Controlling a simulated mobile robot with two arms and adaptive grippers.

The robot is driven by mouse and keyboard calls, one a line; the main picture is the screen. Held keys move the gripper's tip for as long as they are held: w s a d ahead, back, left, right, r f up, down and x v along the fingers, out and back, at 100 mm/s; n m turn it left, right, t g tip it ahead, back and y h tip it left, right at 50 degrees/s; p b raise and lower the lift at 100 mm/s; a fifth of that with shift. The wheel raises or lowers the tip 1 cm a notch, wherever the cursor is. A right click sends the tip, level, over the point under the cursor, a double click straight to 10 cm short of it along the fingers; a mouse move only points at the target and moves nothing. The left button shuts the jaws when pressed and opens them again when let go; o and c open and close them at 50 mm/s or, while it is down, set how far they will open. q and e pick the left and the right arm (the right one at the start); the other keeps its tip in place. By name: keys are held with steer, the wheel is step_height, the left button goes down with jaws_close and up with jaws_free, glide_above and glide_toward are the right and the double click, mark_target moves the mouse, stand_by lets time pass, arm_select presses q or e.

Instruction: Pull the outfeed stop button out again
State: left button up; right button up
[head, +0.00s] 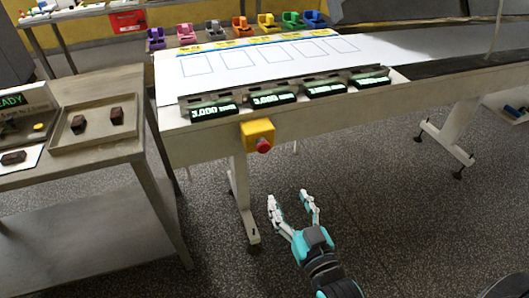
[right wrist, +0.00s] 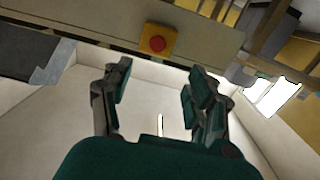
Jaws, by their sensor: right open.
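The outfeed stop button is a red mushroom button (head: 263,145) on a yellow box (head: 257,131), fixed to the front side of the long white table. It also shows in the right wrist view, with the red button (right wrist: 157,44) on its yellow box (right wrist: 160,36) above the fingers. My right gripper (head: 292,200) is open and empty, below and in front of the button, apart from it. In the right wrist view its two fingers (right wrist: 158,92) stand spread with a clear gap. I cannot tell how far the button is pressed. My left gripper is not in view.
The white table (head: 400,58) carries several displays (head: 270,99) along its front edge. A metal side table (head: 105,150) on the left holds a tray (head: 62,143) with brown pieces. A table leg (head: 243,200) stands left of my right gripper. The floor around it is open.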

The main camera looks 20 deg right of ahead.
glide_toward(265, 149)
steer(key=w, duration=0.4)
steer(key=w+p, duration=0.1)
steer(key=w, duration=0.4)
steer(key=shift+w+a+f, duration=0.1)
steer(key=shift+w+a, duration=0.1)
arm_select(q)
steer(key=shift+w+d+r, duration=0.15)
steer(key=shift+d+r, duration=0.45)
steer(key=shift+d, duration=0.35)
arm_select(e)
steer(key=c, duration=0.4)
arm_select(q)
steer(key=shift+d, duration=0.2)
arm_select(e)
jaws_close()
